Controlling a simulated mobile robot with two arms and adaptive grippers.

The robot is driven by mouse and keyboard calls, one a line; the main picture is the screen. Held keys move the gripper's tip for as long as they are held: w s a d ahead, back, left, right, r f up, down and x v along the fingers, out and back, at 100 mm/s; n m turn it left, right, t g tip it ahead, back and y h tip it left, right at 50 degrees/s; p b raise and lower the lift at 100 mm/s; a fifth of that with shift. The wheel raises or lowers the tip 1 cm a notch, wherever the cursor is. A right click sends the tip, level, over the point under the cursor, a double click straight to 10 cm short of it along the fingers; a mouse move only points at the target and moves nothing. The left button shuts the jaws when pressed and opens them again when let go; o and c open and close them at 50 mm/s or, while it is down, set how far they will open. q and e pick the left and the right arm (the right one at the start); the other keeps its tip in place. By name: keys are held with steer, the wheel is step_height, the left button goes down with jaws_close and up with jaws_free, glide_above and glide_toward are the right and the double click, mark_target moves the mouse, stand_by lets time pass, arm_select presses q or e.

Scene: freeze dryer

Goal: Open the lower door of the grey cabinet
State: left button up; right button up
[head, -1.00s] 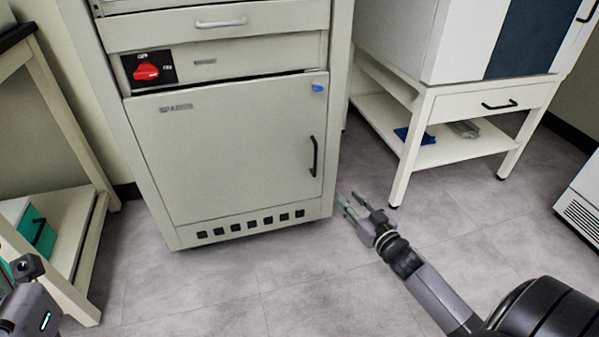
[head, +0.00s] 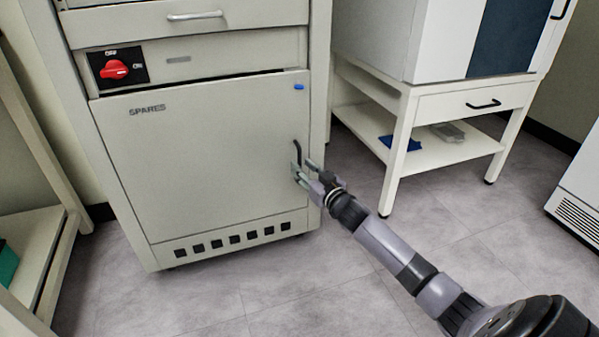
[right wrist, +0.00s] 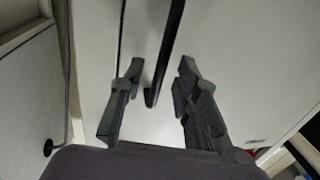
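The grey cabinet's lower door (head: 200,160), marked SPARES, looks shut, with a dark gap along its top edge. Its black vertical handle (head: 297,153) is at the right side. My right gripper (head: 303,172) is at the lower part of this handle. In the right wrist view, the two fingers (right wrist: 157,88) are apart, and the lower end of the black handle (right wrist: 167,50) lies between them. I see clear space on both sides of the handle. My left gripper is out of view.
A red switch (head: 114,70) and a drawer (head: 190,24) are above the door. A white stand (head: 400,150) is to the right of the cabinet. A shelf frame (head: 45,250) stands at the left. The floor (head: 300,290) in front is clear.

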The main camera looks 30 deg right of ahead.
steer(key=shift+w+b, duration=0.4)
steer(key=shift+w, duration=0.85)
jaws_close()
